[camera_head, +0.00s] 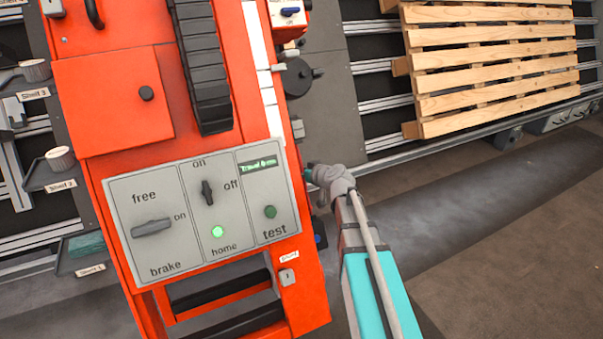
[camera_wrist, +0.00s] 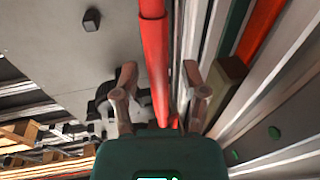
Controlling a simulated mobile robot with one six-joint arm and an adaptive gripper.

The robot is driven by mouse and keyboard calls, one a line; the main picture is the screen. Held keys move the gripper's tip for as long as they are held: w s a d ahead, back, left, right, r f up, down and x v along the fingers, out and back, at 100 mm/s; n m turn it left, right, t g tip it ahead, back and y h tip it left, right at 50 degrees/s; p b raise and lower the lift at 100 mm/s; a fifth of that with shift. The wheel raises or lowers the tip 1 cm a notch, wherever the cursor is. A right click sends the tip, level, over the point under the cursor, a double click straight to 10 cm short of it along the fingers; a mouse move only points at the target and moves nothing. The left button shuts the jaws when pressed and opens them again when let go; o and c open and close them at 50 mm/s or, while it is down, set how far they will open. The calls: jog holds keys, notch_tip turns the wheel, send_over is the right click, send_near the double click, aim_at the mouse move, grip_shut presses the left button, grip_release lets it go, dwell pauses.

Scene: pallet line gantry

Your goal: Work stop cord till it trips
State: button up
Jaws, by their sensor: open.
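In the wrist view a smooth red rod or cord (camera_wrist: 156,62), with a collar near the top edge, runs down between the two fingers of my gripper (camera_wrist: 162,95). It looks like the stop cord, but I cannot be sure. The fingers are spread apart, one on each side of it, with gaps visible. Whether its lower end passes in front of or behind my gripper's body is hidden. In the head view my teal and grey arm reaches to the right side of an orange machine (camera_head: 109,102); the fingers are mostly hidden there, and no cord is clearly visible.
The machine's control panel (camera_head: 149,200) has free/brake and on/off switches, a lit green home lamp (camera_head: 217,232) and a green test button (camera_head: 270,211). A wooden pallet (camera_head: 490,62) lies on rails at the upper right. In the wrist view metal profiles (camera_wrist: 262,100) run close right of the fingers.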

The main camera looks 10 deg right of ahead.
grip_shut()
jog(key=p+v, duration=0.1)
jog(key=v, duration=0.1)
jog(key=a+p+v, duration=0.1)
jog(key=v, duration=0.2)
jog(key=shift+s+r+p, duration=0.25)
jog(key=shift+r+p, duration=0.05)
grip_release()
jog(key=shift+s, duration=0.1)
dwell(0.4)
